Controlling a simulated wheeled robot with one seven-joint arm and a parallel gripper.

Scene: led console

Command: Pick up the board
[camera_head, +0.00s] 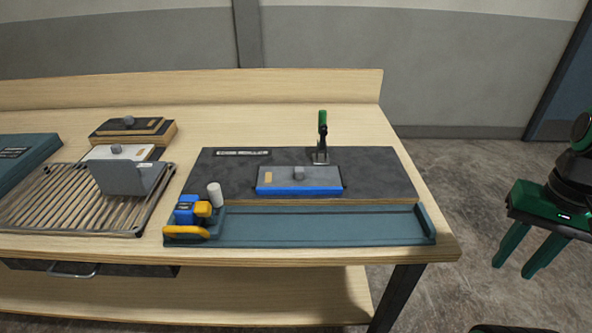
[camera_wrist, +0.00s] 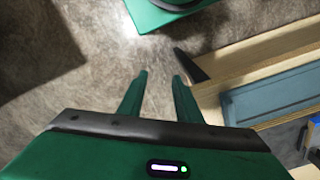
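Several flat pieces could be the board, and I cannot tell which one is meant. A grey plate with a blue front edge and a round knob (camera_head: 322,180) lies on a dark slab (camera_head: 375,175) on the workbench. A light plate with a knob (camera_head: 100,152) lies on the slatted rack at the left, partly hidden by an upright grey plate (camera_head: 125,180). A dark and wooden block with a knob (camera_head: 165,133) lies behind the rack. My gripper (camera_head: 512,268) is open and empty, over the floor to the right of the bench. Its fingers also show in the wrist view (camera_wrist: 160,78).
A teal tray (camera_head: 320,228) lies along the bench front, with a blue and yellow item (camera_head: 188,214) and a white cylinder (camera_head: 215,194) at its left. A green-handled clamp (camera_head: 322,135) stands on the slab. The slatted rack (camera_head: 40,208) fills the left front.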

